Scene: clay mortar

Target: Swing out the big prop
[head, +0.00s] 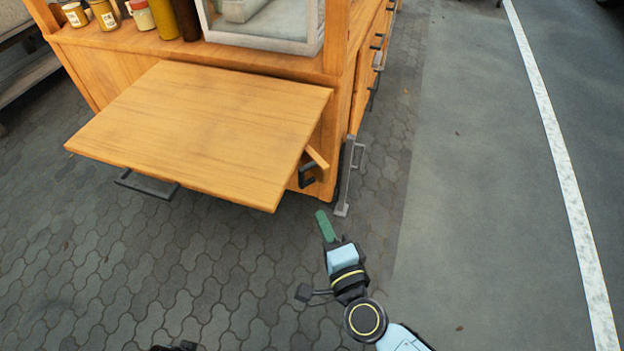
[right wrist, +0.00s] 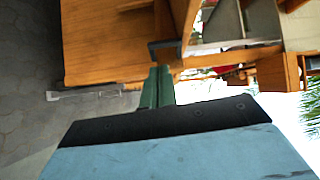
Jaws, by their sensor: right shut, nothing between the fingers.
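A short wooden bar (head: 317,158), which looks like the prop, sticks out under the right edge of the raised wooden leaf (head: 200,125) of the cart. A dark handle (head: 307,176) is just below it. Most of the bar is hidden by the leaf. In the right wrist view a wooden bar (right wrist: 184,18) and a dark handle (right wrist: 165,46) show just beyond the fingers. My right gripper (head: 325,224) has green fingers, shut and empty, below and right of the handle and apparently apart from it. My left gripper is not clearly in view.
A grey metal bracket (head: 346,180) stands at the cart's right corner, close to my right gripper. Another dark handle (head: 147,184) shows under the leaf's front edge. Jars (head: 140,14) and a glass case (head: 262,25) stand on the counter. Paving in front is clear.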

